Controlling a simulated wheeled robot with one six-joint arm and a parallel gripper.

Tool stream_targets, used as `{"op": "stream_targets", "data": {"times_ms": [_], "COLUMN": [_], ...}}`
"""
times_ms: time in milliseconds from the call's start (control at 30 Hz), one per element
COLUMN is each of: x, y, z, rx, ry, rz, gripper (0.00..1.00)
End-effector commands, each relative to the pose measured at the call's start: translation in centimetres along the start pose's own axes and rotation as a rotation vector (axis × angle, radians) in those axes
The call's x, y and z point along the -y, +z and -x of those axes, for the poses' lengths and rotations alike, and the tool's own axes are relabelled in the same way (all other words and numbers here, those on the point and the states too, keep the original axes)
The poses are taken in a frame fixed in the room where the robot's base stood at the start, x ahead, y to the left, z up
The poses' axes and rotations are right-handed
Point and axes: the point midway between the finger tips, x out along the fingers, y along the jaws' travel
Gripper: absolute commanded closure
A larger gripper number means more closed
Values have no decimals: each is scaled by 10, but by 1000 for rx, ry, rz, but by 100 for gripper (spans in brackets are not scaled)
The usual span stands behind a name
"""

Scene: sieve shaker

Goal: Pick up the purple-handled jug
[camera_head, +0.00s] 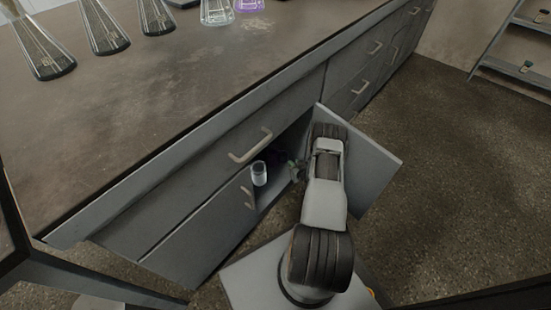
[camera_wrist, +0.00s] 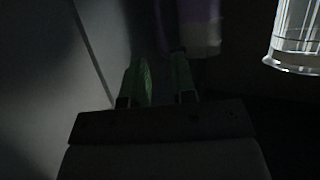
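My gripper (camera_wrist: 159,70) is open, with its two green fingers apart and nothing seen clearly between them. In the wrist view a dim purple thing with a pale lower part (camera_wrist: 203,30), likely the purple-handled jug, stands just beyond the fingers, nearer the right one. I cannot tell whether they touch. Its top is cut off by the frame and the light is poor. In the head view my gripper (camera_head: 297,169) reaches into the open cabinet, and a dark purplish patch (camera_head: 279,156) shows there.
A clear container (camera_wrist: 296,40) stands to the right in the wrist view; a pale jar (camera_head: 259,174) sits at the cabinet's front. The open cabinet door (camera_head: 372,168) is right beside my arm. Several flasks (camera_head: 103,28) stand on the bench top (camera_head: 190,85).

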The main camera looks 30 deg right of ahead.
Motion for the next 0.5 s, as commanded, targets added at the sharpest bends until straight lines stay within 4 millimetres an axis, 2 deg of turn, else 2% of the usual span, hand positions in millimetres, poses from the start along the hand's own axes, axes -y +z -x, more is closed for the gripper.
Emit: {"op": "stream_targets", "data": {"times_ms": [33, 133, 400, 500], "x": [1, 1, -1, -1], "y": [3, 3, 1, 4], "z": [-11, -24, -40, -51], "rx": [-2, -1, 0, 0], "ry": [-2, -1, 1, 2], "rz": [3, 1, -1, 1], "gripper": [75, 75, 75, 75]}}
